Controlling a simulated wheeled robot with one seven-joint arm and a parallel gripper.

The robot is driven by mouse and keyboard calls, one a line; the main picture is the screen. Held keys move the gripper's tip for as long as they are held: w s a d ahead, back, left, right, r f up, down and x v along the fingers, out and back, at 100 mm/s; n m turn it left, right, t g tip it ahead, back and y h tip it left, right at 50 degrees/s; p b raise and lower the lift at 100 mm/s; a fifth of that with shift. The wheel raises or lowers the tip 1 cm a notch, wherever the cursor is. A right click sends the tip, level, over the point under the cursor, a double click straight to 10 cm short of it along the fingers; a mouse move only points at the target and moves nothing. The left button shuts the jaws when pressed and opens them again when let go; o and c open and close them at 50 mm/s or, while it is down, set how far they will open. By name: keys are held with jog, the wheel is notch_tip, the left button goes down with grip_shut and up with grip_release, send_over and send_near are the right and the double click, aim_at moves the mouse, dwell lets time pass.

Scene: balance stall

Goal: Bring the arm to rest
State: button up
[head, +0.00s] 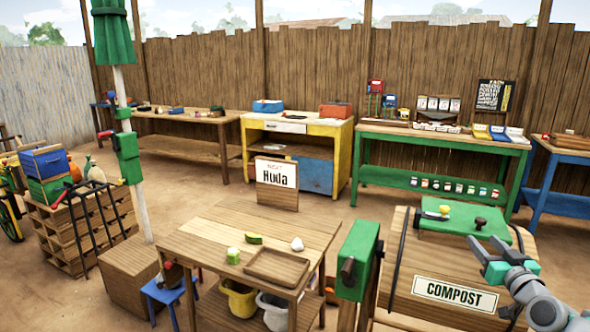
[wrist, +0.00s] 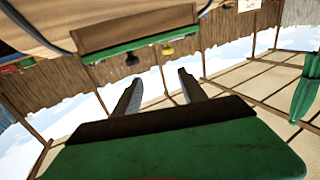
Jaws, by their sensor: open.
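My gripper (head: 484,259) is at the right of the head view, in front of the compost barrel (head: 408,262) and its green lid (head: 455,222). Its fingers are apart, with nothing seen between them. In the wrist view, my gripper (wrist: 158,78) shows two spread fingers with sky and fence behind them. That view is turned over: the barrel (wrist: 60,14) and the lid's green edge (wrist: 140,47) hang at the top. My arm reaches in from the lower right corner, and most of it is out of frame.
A wooden table (head: 195,243) with a tray (head: 276,266) stands left of the barrel. A green post box (head: 357,258) stands between them. A green bench (head: 437,142) and a blue bench (head: 565,172) line the back fence. Bare ground lies between.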

jog(key=w+a+f+n+g+y+p, duration=0.15)
jog(key=a+n+g+y+p, duration=0.35)
jog(key=a, duration=1.9)
jog(key=s+a+f+m+g+h+p, duration=0.1)
jog(key=s+a+f+m+g, duration=0.1)
jog(key=s+a+g, duration=0.5)
jog(key=s+a+f+g+h+p, duration=0.1)
jog(key=s+a, duration=0.3)
jog(key=s, duration=0.4)
jog(key=s+a+f+m+g+p, duration=0.1)
jog(key=s+a, duration=0.3)
jog(key=s, duration=0.5)
jog(key=shift+s+a+f+m+g+h, duration=0.15)
jog(key=shift+f+m+g+h, duration=0.15)
jog(key=shift+h, duration=0.1)
